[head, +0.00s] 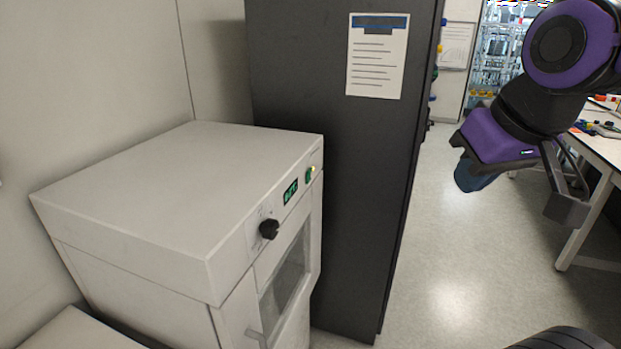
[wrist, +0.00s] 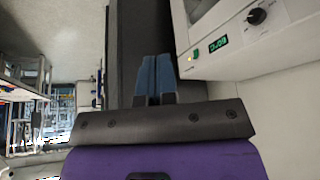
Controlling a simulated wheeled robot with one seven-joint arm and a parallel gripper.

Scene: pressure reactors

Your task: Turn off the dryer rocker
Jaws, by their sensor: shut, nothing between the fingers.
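The dryer (head: 150,185) is a white box cabinet at the left in the head view. Its front panel carries a black knob (head: 269,229), a lit green display (head: 290,191) and a small green rocker (head: 309,175) near the far end, beside a small yellow light. In the wrist view the rocker (wrist: 196,53) shows at the upper right, with the display (wrist: 217,44) and knob (wrist: 257,16) beyond it. My gripper (head: 473,178) is off to the right of the dryer, apart from it. Its blue fingers are together and empty in the wrist view (wrist: 156,78).
A tall dark cabinet (head: 335,130) with a posted sheet (head: 377,55) stands right behind the dryer. The floor (head: 450,270) between dryer and arm is clear. A white bench (head: 606,150) is at the far right, and shelving (head: 496,45) at the back.

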